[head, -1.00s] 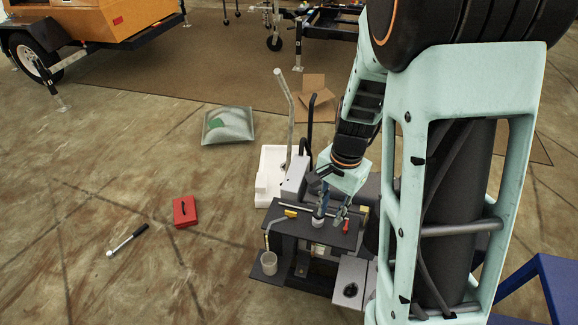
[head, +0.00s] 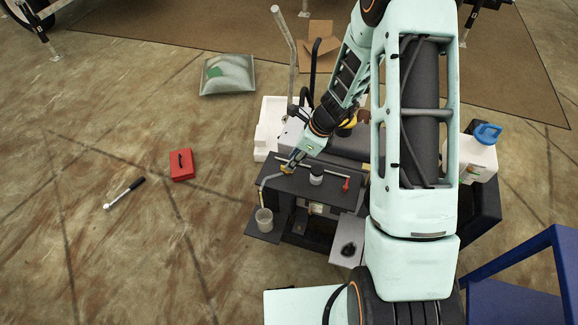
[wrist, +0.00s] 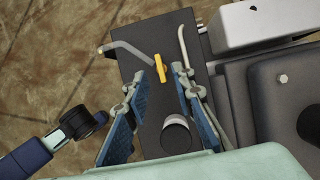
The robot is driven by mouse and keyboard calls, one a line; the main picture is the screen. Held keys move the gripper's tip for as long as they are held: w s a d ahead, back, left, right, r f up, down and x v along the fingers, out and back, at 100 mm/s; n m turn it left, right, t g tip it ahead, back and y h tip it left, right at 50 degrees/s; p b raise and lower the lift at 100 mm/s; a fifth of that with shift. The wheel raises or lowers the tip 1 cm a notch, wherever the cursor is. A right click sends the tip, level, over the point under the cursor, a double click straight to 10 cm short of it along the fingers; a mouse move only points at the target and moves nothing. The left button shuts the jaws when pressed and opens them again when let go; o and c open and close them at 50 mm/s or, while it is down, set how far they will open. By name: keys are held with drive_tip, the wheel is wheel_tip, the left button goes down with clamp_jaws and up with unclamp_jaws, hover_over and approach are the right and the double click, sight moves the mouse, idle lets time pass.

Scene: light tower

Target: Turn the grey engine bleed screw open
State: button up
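A yellow wing-shaped handle (wrist: 161,68) stands on the dark top of the engine unit (wrist: 150,100), at the end of a bent grey pipe (wrist: 132,52). In the head view the yellow handle (head: 287,169) is at my fingertips. I cannot make out a separate grey bleed screw. My gripper (wrist: 159,76) is open, and the handle shows in line with the gap between its blue-padded fingers; contact cannot be told. In the head view my gripper (head: 293,163) points down at the unit's left back part. A grey round cap (wrist: 176,130) stands nearer in the wrist view.
A red lever (head: 347,184) and the cap (head: 316,176) stand right of my gripper. A cup (head: 264,217) sits on a low left shelf. A red box (head: 181,164) and a wrench (head: 124,193) lie on the floor at left. A blue frame (head: 530,280) stands at lower right.

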drive_tip(key=shift+x, duration=1.95)
clamp_jaws()
